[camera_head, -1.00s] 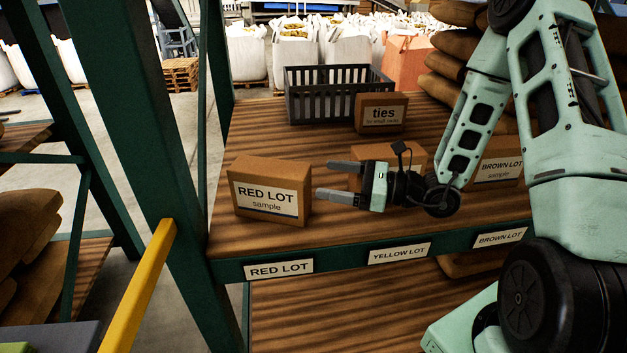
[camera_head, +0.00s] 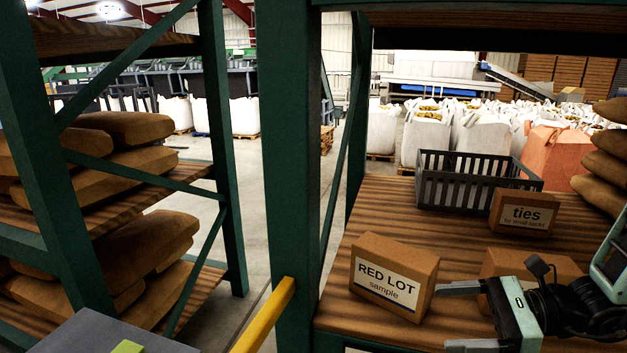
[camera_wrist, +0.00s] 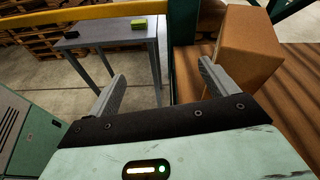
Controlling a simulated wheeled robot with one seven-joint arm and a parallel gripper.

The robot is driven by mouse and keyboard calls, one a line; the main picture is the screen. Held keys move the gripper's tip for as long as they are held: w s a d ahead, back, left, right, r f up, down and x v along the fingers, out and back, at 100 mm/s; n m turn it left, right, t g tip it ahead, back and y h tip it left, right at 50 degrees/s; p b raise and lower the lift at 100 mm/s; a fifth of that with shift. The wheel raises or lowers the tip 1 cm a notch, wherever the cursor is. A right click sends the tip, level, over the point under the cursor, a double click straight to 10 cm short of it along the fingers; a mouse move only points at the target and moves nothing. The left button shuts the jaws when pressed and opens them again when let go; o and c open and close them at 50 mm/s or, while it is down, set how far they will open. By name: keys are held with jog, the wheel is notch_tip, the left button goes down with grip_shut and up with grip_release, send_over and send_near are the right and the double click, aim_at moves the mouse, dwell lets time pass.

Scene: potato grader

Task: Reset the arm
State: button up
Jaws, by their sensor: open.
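My gripper (camera_head: 445,317) is open and empty over the wooden shelf (camera_head: 335,300), just right of the RED LOT sample box (camera_head: 393,277). Its jaws point left in the head view. In the wrist view, nothing is between the two fingers (camera_wrist: 160,74). A brown cardboard box (camera_wrist: 250,45) stands close beside the right finger there; I cannot tell whether they touch. Another cardboard box (camera_head: 505,264) stands behind my gripper in the head view and is partly hidden by it.
A black slatted crate (camera_head: 470,185) and a ties box (camera_head: 523,214) stand farther back on the shelf. A green rack post (camera_head: 287,150) and a yellow rail (camera_head: 265,318) are to the left. A grey table (camera_wrist: 100,36) shows in the wrist view.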

jog(key=s+f+n+g+h, duration=0.2)
jog(key=s+n+g+h, duration=0.2)
jog(key=s+n+g, duration=0.25)
jog(key=s+d+n+t+h, duration=0.1)
jog(key=d+n+t+h, duration=0.1)
jog(key=d+n+h, duration=0.55)
jog(key=w+a+r+n+t+h, duration=0.1)
jog(key=w+r+n+t+h, duration=0.25)
jog(key=r+n, duration=0.2)
jog(key=s+a+n+g+y, duration=0.1)
jog(key=s+a+n, duration=0.2)
jog(key=a, duration=0.6)
jog(key=shift+s+a+n+g, duration=0.35)
jog(key=shift+s+g, duration=0.05)
jog(key=shift+s, duration=0.25)
jog(key=s+a+n, duration=0.1)
jog(key=s+a, duration=0.1)
jog(key=s, duration=0.1)
jog(key=s+a+n+g, duration=0.1)
jog(key=s+a, duration=0.1)
jog(key=a, duration=0.1)
jog(key=s+a+r+n, duration=0.1)
jog(key=s+a+n, duration=0.1)
jog(key=s, duration=0.1)
jog(key=shift+s+a, duration=0.2)
jog(key=shift+s, duration=0.1)
jog(key=shift+c, duration=0.3)
